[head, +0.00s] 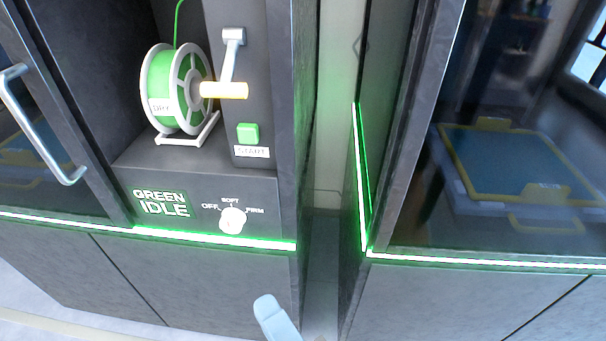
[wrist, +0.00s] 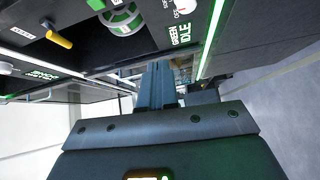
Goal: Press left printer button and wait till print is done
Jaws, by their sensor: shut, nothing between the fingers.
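The left printer (head: 218,185) has a green square button (head: 248,133) with a START label below it. Its display (head: 162,203) reads GREEN IDLE and also shows in the wrist view (wrist: 180,34). My gripper (head: 265,303) shows as a pale blue fingertip at the bottom of the head view, below and apart from the button and the printer's lit edge. In the wrist view my gripper (wrist: 157,75) has its fingers together with nothing between them.
A white knob (head: 232,220) marked OFF, SOFT and FIRM sits below the button. A lever with a yellow handle (head: 224,90) sticks out above it, beside a green filament spool (head: 174,88). A door handle (head: 40,125) is at left. A second cabinet (head: 490,220) stands right, across a narrow gap.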

